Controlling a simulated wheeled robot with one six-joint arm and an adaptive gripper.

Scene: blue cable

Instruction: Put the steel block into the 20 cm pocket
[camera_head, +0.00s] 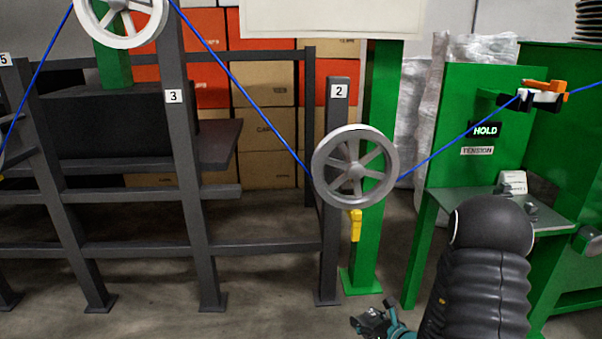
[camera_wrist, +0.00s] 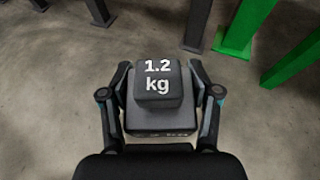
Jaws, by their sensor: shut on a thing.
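A dark grey block marked "1.2 kg" (camera_wrist: 158,82) is between the two fingers of my gripper (camera_wrist: 160,97) in the wrist view. My gripper is shut on it, with one finger on each side, and holds it above the concrete floor. The block has a narrower upper part over a wider lower part, whose lettering is partly hidden. In the head view my gripper (camera_head: 387,325) is at the bottom edge, partly cut off, and the block cannot be made out clearly there. I cannot make out a pocket marked 20 cm in either view.
A yellow hook (camera_head: 355,226) hangs under the wheel. A green stand with a HOLD sign (camera_head: 485,130) is at right. Dark frames fill the left; floor before them is clear.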

